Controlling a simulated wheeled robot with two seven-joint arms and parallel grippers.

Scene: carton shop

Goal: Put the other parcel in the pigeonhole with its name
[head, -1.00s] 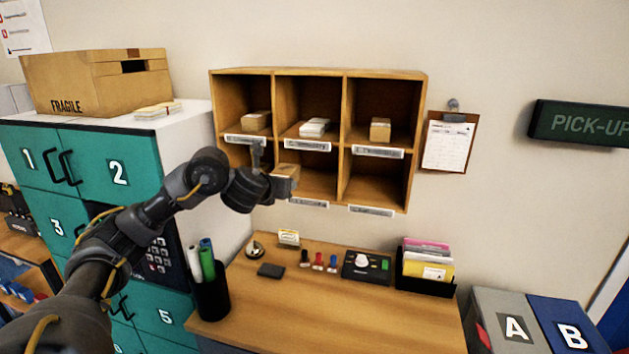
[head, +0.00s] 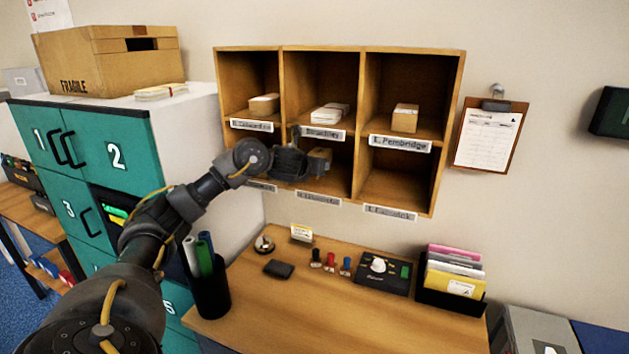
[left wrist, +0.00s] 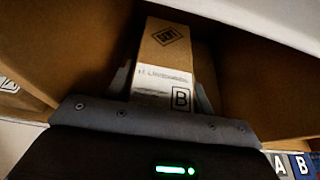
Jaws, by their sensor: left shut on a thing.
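A small brown cardboard parcel (head: 320,157) is held in my left gripper (head: 308,163). In the left wrist view the parcel (left wrist: 165,65) sits between the shut jaws (left wrist: 160,95), showing a white name label, too blurred to read, and a boxed B. The wooden pigeonhole rack (head: 459,90) hangs on the wall with two rows of three holes. The gripper and parcel are at the lower middle hole; how deep the parcel is inside I cannot tell. That hole's name plate (head: 318,199) is hard to read. My right gripper is not in view.
The upper holes hold a parcel (head: 264,103), a stack of white envelopes (head: 329,113) and another parcel (head: 404,118). The lower right hole looks empty. Below, the desk (head: 300,320) carries a pen cup (head: 209,285), stamps and a file holder (head: 450,285). Teal lockers (head: 100,150) stand left.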

